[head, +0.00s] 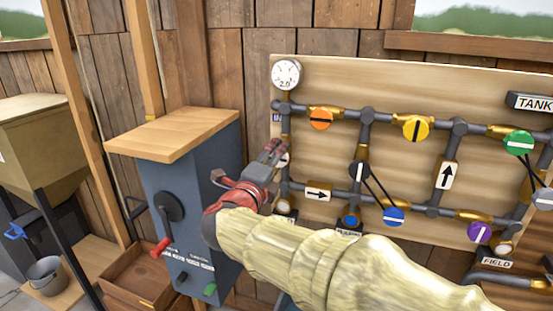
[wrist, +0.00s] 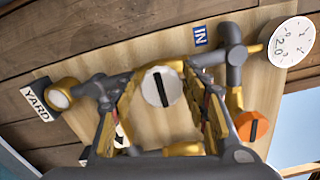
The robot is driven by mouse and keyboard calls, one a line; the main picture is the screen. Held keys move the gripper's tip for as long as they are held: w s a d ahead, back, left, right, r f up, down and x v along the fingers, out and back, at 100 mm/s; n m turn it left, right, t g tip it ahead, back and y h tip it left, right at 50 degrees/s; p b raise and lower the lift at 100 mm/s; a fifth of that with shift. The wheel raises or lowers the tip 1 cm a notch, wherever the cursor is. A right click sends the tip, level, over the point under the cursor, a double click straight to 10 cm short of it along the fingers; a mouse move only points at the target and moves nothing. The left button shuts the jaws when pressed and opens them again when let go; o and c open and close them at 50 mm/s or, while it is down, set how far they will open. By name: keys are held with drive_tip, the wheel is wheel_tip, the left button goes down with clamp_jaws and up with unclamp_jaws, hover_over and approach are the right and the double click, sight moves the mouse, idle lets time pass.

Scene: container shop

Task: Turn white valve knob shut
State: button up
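The white valve knob (wrist: 150,88) is on the pipe board, with a black bar across its face. In the wrist view this bar lies roughly crosswise to the pipe run between the gauge end and the YARD end. My gripper (wrist: 163,98) is open, with one finger on each side of the knob and visible gaps at both sides; finger contact is not evident. In the head view my gripper (head: 274,151) is at the left edge of the board and hides most of the knob; only a pale sliver (head: 285,160) shows beside the fingers.
An orange knob (wrist: 253,124) and a pressure gauge (wrist: 292,42) are close by. The board also carries yellow (head: 416,128), green (head: 518,142), black, blue and purple knobs. A blue cabinet (head: 165,190) with a wooden top stands left of my gripper.

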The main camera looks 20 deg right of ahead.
drive_tip(key=shift+o, duration=0.8)
drive_tip(key=shift+r, duration=0.1)
drive_tip(key=v, duration=1.2)
